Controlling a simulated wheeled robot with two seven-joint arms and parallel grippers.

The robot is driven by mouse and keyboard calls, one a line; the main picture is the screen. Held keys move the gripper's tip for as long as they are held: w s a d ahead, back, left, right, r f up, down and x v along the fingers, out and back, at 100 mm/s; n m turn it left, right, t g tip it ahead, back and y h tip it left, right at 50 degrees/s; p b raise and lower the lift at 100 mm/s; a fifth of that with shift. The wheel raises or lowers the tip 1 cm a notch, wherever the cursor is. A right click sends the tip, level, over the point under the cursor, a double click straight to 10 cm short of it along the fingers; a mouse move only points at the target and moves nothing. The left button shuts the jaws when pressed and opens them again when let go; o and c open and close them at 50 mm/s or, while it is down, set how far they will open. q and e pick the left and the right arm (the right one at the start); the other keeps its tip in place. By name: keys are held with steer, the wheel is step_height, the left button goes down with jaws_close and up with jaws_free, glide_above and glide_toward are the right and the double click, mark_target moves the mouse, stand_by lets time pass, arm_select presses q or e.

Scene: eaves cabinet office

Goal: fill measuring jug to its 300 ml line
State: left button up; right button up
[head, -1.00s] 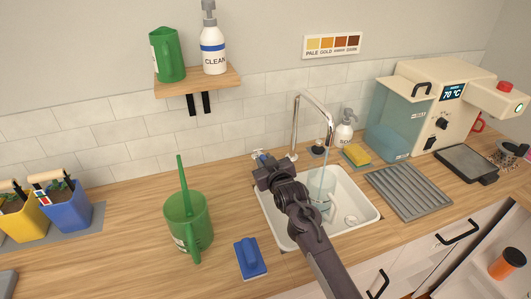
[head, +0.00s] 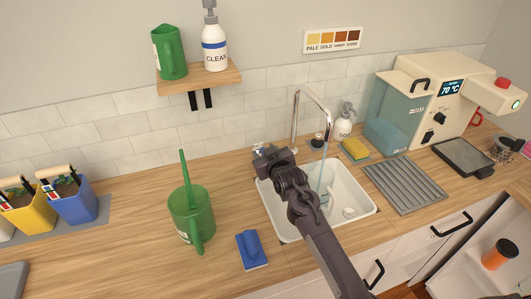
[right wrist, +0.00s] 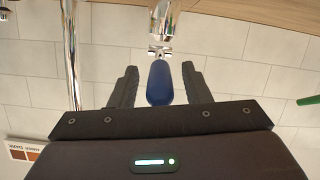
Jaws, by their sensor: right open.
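A clear vessel, which looks like the measuring jug (head: 325,186), stands in the white sink (head: 360,190), partly hidden by my right arm. A bluish stream of water (head: 322,166) falls from the chrome tap (head: 296,122) toward it. Its level and marks are too small to read. My right gripper (head: 262,153) is at the sink's back left corner. In the right wrist view, the gripper (right wrist: 159,88) is open, with a blue tap lever (right wrist: 159,84) between its fingers and gaps on both sides. My left gripper is out of view.
A green watering can (head: 191,212) and a blue sponge-like block (head: 251,250) are left of the sink. A grey drying rack (head: 404,184) and a machine (head: 430,105) are right. A shelf (head: 200,78) holds a green jug and a bottle. The front left counter is mostly clear.

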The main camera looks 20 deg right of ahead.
steer(key=b+v, duration=0.1)
steer(key=v, duration=0.6)
steer(key=shift+s+b, duration=0.3)
steer(key=shift+s, duration=0.1)
steer(key=shift+r, duration=0.15)
steer(key=shift+c, duration=0.2)
